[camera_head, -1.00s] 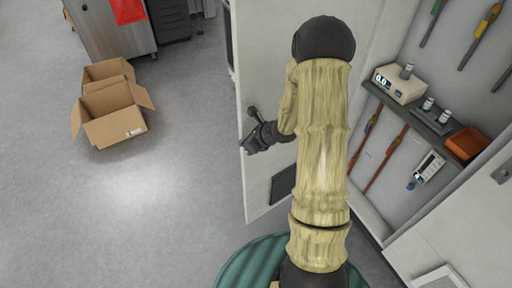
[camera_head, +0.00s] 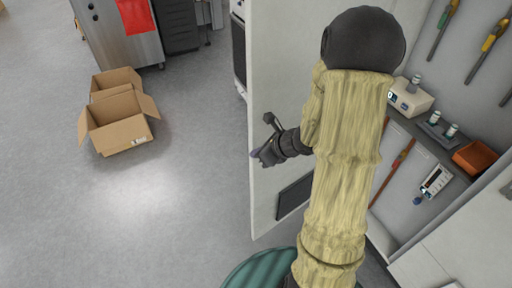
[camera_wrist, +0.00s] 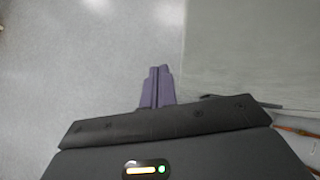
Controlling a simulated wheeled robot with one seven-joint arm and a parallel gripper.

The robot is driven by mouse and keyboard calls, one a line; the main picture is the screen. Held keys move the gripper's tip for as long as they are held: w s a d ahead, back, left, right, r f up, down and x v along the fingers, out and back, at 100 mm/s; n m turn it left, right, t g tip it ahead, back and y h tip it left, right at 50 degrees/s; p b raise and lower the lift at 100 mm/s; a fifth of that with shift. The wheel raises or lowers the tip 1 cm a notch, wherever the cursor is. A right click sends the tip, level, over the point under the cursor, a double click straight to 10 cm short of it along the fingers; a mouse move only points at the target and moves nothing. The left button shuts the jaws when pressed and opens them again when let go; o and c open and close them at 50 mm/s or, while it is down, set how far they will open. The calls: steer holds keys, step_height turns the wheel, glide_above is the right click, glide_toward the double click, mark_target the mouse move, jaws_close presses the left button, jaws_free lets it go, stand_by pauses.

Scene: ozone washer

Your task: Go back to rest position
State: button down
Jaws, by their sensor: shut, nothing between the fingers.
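The open cabinet on the right has a shelf (camera_head: 425,135) with a white device (camera_head: 410,98), small vials and an orange bin (camera_head: 474,157). Tools hang inside. Cardboard boxes (camera_head: 119,130) stand on the floor at left, near a metal unit (camera_head: 115,35). The floor between is clear.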

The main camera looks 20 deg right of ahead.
steer(key=s+a+r+n+g+h, duration=0.1)
steer(key=s+n, duration=0.3)
steer(key=n, duration=0.5)
steer(key=s+a+r+n+g+h+p, duration=0.1)
steer(key=s+r+n, duration=0.3)
steer(key=n, duration=0.6)
steer(key=s+a+r+n+g+h, duration=0.2)
steer(key=s+n, duration=0.3)
steer(key=n, duration=0.5)
steer(key=shift+a+r+g+h+p, duration=0.2)
steer(key=shift+a+g+h+p, duration=0.2)
steer(key=shift+a+h, duration=0.2)
